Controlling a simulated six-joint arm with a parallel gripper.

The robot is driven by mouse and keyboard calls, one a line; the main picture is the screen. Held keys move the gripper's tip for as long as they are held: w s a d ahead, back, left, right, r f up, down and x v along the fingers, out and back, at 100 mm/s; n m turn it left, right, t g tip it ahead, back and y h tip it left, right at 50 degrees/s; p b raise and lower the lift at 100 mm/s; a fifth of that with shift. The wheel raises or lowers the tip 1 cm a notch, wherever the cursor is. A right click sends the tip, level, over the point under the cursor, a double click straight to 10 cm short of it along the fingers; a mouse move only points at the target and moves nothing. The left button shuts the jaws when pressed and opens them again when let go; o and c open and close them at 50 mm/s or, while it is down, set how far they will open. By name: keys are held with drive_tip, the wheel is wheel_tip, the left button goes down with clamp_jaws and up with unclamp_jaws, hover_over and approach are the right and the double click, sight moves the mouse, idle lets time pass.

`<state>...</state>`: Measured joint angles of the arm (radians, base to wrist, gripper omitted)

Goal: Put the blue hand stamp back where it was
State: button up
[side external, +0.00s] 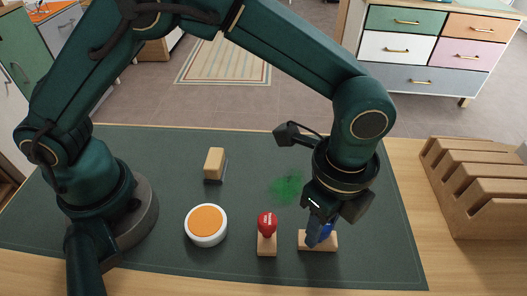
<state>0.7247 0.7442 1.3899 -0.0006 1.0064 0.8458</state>
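The blue hand stamp (327,234) has a blue handle on a pale wooden block that lies crosswise near the front right of the dark green mat (120,262). My gripper (322,229) points down over it, with its fingers at the blue handle. The fingers and the wrist hide much of the handle, so I cannot tell whether they grip it or only stand around it. The wooden block looks to be on or very close to the mat.
A red-handled stamp (267,229) stands just left of the blue one. A round orange pad (206,225) in a white rim and a wooden block with a dark underside (215,163) are further left. A green smudge (287,188) marks the mat. A slotted wooden rack (478,190) stands right.

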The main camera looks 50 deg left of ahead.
drive_tip(key=o, duration=0.4)
drive_tip(key=shift+o, duration=0.2)
wheel_tip(320, 180, up, 11)
drive_tip(key=shift+f, duration=0.1)
drive_tip(key=a+r+n+t+h, duration=0.1)
drive_tip(key=a+r+n, duration=0.25)
drive_tip(key=a, duration=0.25)
drive_tip(key=a+r+n+t, duration=0.2)
drive_tip(key=a+r+n, duration=0.1)
drive_tip(key=a+n, duration=0.3)
drive_tip(key=s+a+f+n+t+y, duration=0.1)
drive_tip(key=s+a+f+n+t, duration=0.1)
drive_tip(key=s+a+f+n, duration=0.2)
drive_tip(key=shift+s+a+f+n+t, duration=0.3)
drive_tip(key=shift+s+a+n, duration=1.7)
drive_tip(key=shift+a, duration=1)
drive_tip(key=shift+w+n, duration=0.25)
